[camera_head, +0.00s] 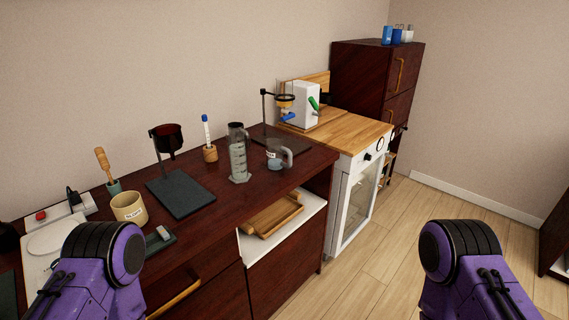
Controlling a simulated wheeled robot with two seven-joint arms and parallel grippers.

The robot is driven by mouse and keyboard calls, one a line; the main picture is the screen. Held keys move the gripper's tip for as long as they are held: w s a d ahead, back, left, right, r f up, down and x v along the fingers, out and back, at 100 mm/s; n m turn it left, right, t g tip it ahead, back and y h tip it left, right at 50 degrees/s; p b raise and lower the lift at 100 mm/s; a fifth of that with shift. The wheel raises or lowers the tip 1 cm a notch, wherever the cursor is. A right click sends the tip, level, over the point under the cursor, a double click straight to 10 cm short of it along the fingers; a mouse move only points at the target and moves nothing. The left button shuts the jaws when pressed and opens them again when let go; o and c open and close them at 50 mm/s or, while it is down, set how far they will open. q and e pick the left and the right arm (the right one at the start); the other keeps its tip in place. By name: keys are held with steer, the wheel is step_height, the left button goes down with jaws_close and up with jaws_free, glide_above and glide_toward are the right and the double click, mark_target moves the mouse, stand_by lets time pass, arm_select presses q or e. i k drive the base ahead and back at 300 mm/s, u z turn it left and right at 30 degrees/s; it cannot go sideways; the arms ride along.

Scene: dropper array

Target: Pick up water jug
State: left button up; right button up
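A clear jug with a pale handle and a small label (274,158) stands upright on the dark wooden counter (222,200), near its right end. I take it to be the water jug, but the label is too small to read. Only purple and black parts of my two arms show, at the bottom left and bottom right, well apart from the jug. Both grippers are out of view.
A stand with a dark funnel (168,138), a brush in a wooden holder (209,153) and a cream cup (128,206) stand left of the jug. Another stand (265,118) is behind it. A wooden tray (273,216) sits on a lower white shelf.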

mark_target(276, 148)
steer(key=z, duration=1.25)
steer(key=i, duration=0.9)
steer(key=u, duration=2)
